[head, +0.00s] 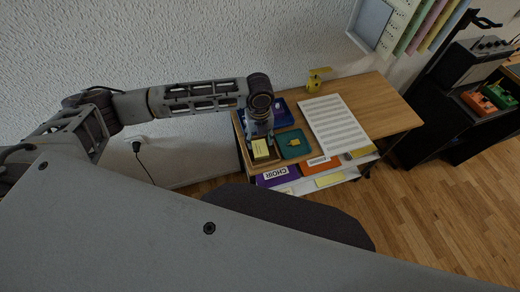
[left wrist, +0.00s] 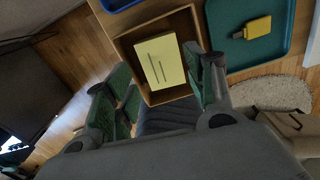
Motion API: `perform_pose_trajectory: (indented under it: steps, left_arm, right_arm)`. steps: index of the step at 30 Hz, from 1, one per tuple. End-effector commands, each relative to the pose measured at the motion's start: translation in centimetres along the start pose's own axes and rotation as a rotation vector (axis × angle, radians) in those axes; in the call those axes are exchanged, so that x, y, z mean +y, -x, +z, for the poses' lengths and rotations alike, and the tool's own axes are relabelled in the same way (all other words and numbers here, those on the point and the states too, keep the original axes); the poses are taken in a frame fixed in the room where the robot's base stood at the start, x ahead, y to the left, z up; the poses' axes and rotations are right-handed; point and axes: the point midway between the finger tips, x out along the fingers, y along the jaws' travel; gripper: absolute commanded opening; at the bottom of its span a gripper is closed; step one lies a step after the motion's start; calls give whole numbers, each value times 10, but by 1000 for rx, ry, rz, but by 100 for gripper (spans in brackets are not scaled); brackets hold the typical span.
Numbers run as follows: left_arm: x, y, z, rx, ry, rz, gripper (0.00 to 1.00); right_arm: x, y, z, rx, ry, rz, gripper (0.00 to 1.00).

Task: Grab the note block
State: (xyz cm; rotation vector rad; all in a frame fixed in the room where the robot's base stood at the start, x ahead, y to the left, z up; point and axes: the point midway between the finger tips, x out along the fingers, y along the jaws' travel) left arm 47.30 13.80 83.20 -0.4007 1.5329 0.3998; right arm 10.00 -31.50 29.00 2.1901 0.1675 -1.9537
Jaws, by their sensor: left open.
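The note block is a pale yellow pad (head: 261,149) with dark lines on top, lying in a small wooden tray (head: 276,157) on the desk. In the left wrist view the note block (left wrist: 160,62) sits inside the tray (left wrist: 124,46), with bare tray floor around it. My left gripper (head: 262,136) is over the tray at the block's back side. Its green-padded fingers (left wrist: 160,86) are open and empty, spread to either side of the block's near end in the wrist view. I cannot tell how far above the block they are. My right gripper is out of view.
A teal tray (head: 294,144) with a small yellow object stands right of the wooden tray. A blue tray (head: 284,116) is behind. A purple CHOIR folder (head: 277,176) is in front, lower down.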

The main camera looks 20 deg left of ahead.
Motion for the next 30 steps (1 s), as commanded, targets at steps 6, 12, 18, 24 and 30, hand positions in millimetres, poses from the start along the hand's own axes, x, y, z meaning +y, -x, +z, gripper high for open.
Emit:
perform_pose_trajectory:
  steps: [6,12,18,24,30]
  left_arm:
    - [0,-20,-5,2,1,2,54]
    - [-1,-42,-6,1,0,2,54]
    - [-1,-50,-6,1,-1,1,54]
    - [-1,-49,-6,0,-1,1,54]
    - [-1,-49,-6,0,-1,1,54]
  right_arm:
    - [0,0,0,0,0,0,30]
    - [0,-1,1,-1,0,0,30]
    - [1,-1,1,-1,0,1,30]
    - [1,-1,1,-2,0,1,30]
    - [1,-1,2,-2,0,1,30]
